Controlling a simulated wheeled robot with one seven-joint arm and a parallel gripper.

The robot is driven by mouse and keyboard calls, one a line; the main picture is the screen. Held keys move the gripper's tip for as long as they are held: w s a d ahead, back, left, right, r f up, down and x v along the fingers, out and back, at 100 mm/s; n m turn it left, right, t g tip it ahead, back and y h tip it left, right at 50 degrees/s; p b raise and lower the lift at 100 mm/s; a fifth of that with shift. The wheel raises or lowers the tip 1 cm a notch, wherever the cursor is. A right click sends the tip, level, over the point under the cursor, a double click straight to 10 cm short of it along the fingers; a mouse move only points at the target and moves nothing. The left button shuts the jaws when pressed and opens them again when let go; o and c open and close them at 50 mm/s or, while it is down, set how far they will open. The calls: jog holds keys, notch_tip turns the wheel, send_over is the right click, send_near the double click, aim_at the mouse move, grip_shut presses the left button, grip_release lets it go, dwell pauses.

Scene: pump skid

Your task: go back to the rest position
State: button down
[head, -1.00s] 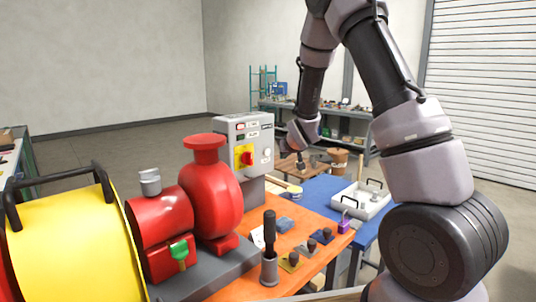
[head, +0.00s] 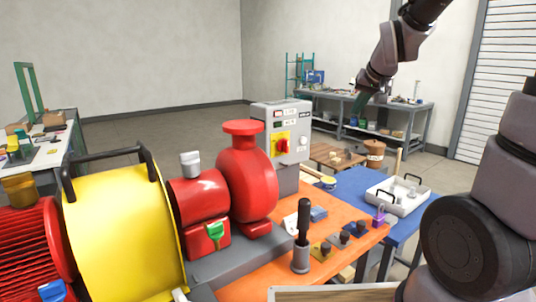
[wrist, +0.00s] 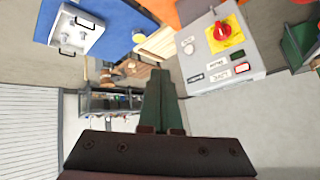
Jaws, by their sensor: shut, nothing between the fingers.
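The gripper touches nothing that I can see. My arm runs up out of the top of the head view, so its upper part is cut off there.
The grey control box (head: 283,135) with a red knob stands behind the red pump (head: 247,180) on the orange bench (head: 258,284). A white tray (head: 385,202) lies on the blue table (head: 350,184). A yellow guard (head: 120,225) stands left.

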jog(key=s+r, duration=0.2)
jog(key=s, duration=0.8)
jog(key=s+r+m+g+y, duration=0.1)
jog(key=s+r, duration=0.2)
jog(key=s, duration=0.8)
jog(key=shift+a, duration=0.45)
